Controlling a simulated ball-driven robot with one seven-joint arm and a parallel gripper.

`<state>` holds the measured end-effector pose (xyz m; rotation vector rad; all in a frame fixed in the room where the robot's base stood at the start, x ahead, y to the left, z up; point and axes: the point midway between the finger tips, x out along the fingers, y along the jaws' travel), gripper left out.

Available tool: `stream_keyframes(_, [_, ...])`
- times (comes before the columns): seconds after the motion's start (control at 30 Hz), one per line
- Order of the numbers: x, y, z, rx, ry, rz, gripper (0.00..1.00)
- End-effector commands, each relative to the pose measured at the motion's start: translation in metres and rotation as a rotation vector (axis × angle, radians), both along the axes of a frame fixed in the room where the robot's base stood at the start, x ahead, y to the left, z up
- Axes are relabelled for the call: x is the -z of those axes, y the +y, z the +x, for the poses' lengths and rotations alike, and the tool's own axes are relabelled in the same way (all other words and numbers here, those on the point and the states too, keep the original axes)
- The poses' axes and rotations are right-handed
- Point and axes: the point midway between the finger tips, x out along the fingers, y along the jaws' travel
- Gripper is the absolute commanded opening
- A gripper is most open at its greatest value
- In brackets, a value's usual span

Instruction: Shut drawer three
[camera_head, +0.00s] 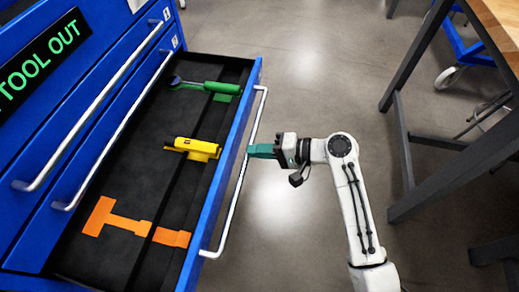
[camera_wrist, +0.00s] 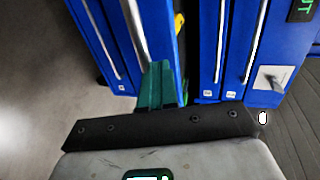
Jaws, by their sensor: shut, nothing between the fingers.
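The open drawer (camera_head: 235,120) sticks out of a blue cabinet, below two shut drawers; its own number is not readable. Its long silver handle (camera_head: 228,208) runs along the blue front, and the handle also shows in the wrist view (camera_wrist: 133,30). My gripper (camera_head: 250,150) is shut and empty, with its teal fingers at the middle of the handle. The fingertips appear to touch the bar or lie very close to it. In the wrist view the shut fingers (camera_wrist: 157,68) overlap the lower end of the visible handle.
The drawer holds a green-handled tool (camera_head: 205,86), a yellow tool (camera_head: 193,148) and an orange T-shaped area (camera_head: 125,222), all inside its walls. A wood-topped table (camera_head: 500,30) with dark legs stands at right.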

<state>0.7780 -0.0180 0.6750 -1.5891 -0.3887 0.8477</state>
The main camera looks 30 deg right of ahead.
Motion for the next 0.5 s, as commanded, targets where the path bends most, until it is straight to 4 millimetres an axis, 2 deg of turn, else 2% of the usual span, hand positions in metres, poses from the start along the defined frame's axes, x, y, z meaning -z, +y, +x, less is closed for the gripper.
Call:
stream_keyframes(0.27, [-0.001,0.017,0.015,-0.006,0.001,0.001,0.0])
stream_keyframes(0.5, [-0.002,0.056,0.053,-0.007,0.0,0.0,0.0])
